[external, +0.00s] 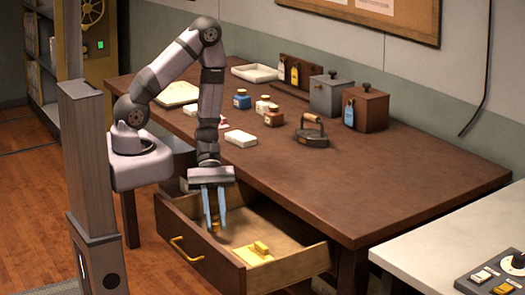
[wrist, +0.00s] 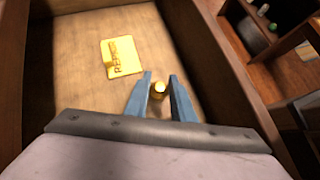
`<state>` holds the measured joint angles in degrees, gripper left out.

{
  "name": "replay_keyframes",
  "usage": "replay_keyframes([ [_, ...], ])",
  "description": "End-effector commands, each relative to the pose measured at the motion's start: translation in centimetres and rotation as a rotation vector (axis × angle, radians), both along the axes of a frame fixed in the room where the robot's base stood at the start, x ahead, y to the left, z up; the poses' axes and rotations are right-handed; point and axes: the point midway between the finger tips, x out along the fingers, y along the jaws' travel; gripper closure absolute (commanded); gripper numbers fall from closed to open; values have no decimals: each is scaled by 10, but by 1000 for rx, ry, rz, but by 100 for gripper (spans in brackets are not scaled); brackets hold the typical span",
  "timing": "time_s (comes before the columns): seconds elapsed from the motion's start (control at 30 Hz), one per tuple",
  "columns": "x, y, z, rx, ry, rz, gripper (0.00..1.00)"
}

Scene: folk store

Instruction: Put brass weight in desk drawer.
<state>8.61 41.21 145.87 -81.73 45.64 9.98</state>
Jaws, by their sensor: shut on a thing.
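The brass weight (wrist: 159,88) shows in the wrist view as a small gold cylinder with a bright top, between my fingertips. My gripper (external: 215,226) points down over the left part of the open desk drawer (external: 292,268) and is shut on the brass weight. The gripper also shows in the wrist view (wrist: 160,91), inside the outline of the drawer walls (wrist: 12,85). In the external view the weight is mostly hidden by the fingers. I cannot tell whether it touches the drawer floor.
A yellow lettered piece (wrist: 122,57) lies in the drawer, to the right of my gripper in the external view (external: 253,254). Bottles, boxes and a flat iron (external: 311,131) stand on the desk (external: 370,190). The drawer floor around the weight is clear.

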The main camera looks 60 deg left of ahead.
Motion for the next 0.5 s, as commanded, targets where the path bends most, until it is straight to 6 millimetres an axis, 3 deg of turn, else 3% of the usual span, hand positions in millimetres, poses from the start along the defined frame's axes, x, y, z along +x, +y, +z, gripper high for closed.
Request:
replay_keyframes([
  [0.3,-1,0,-34,1,3,1,100],
  [0.5,0,0,-39,1,0,0,100],
])
